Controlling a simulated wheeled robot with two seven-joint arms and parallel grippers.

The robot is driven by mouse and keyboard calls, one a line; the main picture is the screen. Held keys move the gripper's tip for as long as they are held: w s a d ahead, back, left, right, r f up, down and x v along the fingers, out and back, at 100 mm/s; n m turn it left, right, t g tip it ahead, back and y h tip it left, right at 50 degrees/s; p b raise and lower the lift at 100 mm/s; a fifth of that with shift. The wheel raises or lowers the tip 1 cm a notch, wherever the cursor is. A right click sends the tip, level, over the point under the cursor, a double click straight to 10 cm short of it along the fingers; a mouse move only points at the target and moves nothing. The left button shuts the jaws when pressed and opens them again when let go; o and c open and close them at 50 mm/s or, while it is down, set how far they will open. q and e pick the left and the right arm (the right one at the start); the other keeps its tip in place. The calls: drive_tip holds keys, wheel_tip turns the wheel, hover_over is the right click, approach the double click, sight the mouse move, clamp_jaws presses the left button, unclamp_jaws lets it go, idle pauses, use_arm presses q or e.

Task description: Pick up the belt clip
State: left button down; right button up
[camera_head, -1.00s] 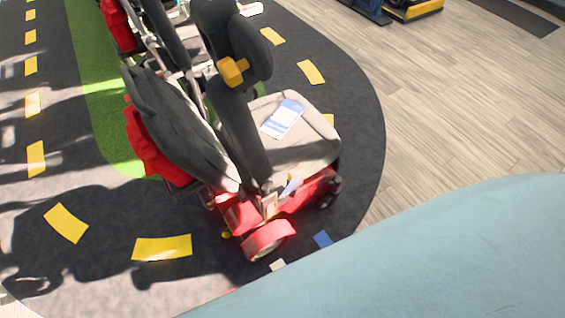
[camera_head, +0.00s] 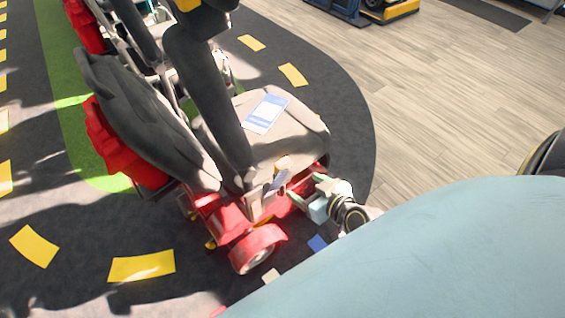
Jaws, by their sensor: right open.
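A small grey-blue piece (camera_head: 280,179) with a yellow-orange bit above it shows at the red front of the nearest scooter. It may be the belt clip, but it is too small to tell. My right gripper (camera_head: 312,189) is open, just right of this piece, with its pale fingers pointing left toward it. I see nothing between the fingers. My large pale-blue arm link covers the lower right. My left gripper is not in view.
Small blue (camera_head: 317,243) and cream (camera_head: 271,276) pieces lie on the dark mat.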

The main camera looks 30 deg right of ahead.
sight(279, 161)
drive_tip(key=shift+t, duration=0.3)
drive_tip(key=x, duration=0.2)
drive_tip(key=r+b+x, duration=0.1)
drive_tip(key=x, duration=0.2)
drive_tip(key=b+x, duration=0.1)
drive_tip(key=x, duration=0.1)
drive_tip(key=shift+w+d+r, duration=0.15)
drive_tip(key=shift+w+r, duration=0.1)
drive_tip(key=shift+w, duration=0.3)
drive_tip(key=shift+b+x, duration=1)
drive_tip(key=shift+x, duration=1.3)
drive_tip(key=shift+w+f, duration=0.1)
drive_tip(key=shift+w, duration=0.5)
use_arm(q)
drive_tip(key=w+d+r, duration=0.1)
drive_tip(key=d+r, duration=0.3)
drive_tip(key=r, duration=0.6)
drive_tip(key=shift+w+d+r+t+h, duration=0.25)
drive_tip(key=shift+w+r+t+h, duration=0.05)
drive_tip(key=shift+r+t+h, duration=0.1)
use_arm(e)
drive_tip(key=c, duration=1.1)
